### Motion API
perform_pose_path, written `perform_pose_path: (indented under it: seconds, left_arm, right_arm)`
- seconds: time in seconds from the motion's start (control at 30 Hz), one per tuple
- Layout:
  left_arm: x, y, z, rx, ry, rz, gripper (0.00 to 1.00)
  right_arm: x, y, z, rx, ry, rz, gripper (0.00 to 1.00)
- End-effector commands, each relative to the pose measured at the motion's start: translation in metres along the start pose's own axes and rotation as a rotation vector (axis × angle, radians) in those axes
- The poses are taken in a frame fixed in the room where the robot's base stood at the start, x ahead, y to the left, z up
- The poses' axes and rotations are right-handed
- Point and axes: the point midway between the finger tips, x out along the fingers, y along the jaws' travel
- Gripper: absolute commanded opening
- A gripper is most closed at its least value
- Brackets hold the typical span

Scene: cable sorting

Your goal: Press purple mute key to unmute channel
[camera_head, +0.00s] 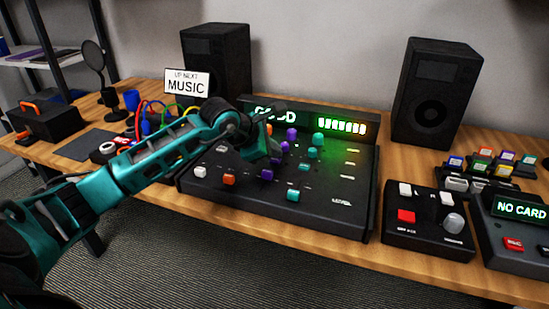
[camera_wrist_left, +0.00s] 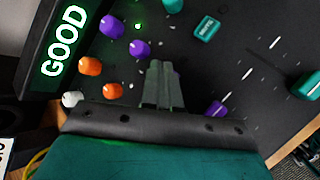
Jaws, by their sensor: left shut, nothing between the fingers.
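The black mixer (camera_head: 330,215) stands on the wooden desk. My left gripper (camera_head: 272,150) reaches over it from the left, fingers together and empty, pointing down among the controls. In the left wrist view the closed fingers (camera_wrist_left: 163,85) lie between two purple knobs (camera_wrist_left: 139,48) and a purple fader cap (camera_wrist_left: 215,108). The purple mute key is mostly hidden by the fingers; a bit of purple (camera_head: 275,161) shows just below the tips in the head view. I cannot tell whether they touch it. The teal key (camera_wrist_left: 207,28) is clear. My right gripper is out of view.
The mixer display reads GOOD (camera_wrist_left: 63,42), with lit bars beside it (camera_head: 342,127). Orange knobs (camera_wrist_left: 90,66), a white knob (camera_wrist_left: 71,99) and teal caps (camera_head: 293,195) stand close around. Two speakers (camera_head: 437,95) stand behind. A smaller button box (camera_head: 428,235) sits at right.

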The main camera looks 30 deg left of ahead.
Motion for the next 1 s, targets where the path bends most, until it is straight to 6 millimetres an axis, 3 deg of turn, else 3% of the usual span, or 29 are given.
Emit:
perform_pose_path:
  seconds: [0.47, 1.0]
  left_arm:
    - [-0.007, 0.005, 0.005, 0.001, 0.0, 0.001, 0.0]
    - [-0.044, 0.032, 0.032, 0.001, 0.0, 0.001, 0.0]
  right_arm:
    - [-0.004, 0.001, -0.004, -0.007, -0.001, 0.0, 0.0]
    - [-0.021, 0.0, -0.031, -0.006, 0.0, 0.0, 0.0]
